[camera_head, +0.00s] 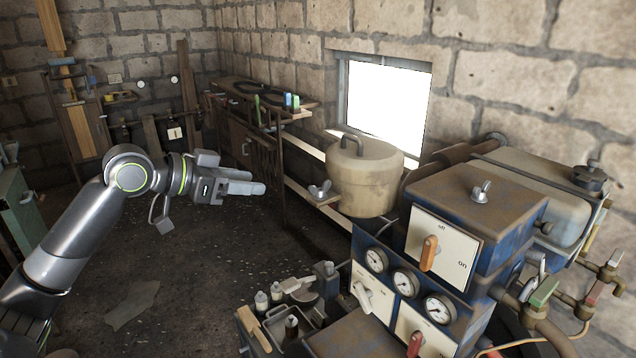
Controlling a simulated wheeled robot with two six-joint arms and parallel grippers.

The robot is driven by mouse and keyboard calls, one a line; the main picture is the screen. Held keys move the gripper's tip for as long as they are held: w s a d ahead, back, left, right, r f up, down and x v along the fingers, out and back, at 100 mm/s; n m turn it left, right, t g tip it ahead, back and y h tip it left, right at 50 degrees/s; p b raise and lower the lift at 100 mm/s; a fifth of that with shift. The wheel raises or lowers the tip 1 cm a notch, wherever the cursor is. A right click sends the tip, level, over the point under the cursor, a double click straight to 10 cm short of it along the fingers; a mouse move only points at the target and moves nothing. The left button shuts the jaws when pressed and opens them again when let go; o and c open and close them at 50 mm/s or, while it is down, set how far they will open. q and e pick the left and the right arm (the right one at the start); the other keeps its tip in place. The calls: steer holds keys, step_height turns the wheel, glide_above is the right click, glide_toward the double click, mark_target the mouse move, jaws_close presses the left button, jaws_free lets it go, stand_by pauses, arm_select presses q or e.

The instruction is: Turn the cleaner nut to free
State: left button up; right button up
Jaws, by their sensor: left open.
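A beige round canister with a handle on top (365,178) stands below the window. A grey wing nut (320,189) shows at its left side. A second wing nut (480,191) sits on top of the rusty blue engine box (466,212). I cannot tell for sure which one is the cleaner nut. My left gripper (262,182) is open and empty, its fingers pointing right, to the left of the canister's wing nut and apart from it in the picture. My right gripper is out of view.
The blue panel has gauges (405,283) and an orange-handled switch (429,253). A tray of bottles (262,330) sits at the front. A pale tank (535,193) is at the right. Dark floor (190,255) is open below my left arm.

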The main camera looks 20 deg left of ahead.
mark_target(309, 188)
arm_select(q)
steer(key=p+x, duration=0.6)
steer(key=x, duration=1)
steer(key=shift+p, duration=0.3)
steer(key=shift+w+d+f, duration=0.15)
steer(key=shift+w+f, duration=0.05)
steer(key=shift+w, duration=0.1)
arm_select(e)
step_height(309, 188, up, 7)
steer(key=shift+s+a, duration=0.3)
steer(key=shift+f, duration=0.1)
arm_select(q)
jaws_close()
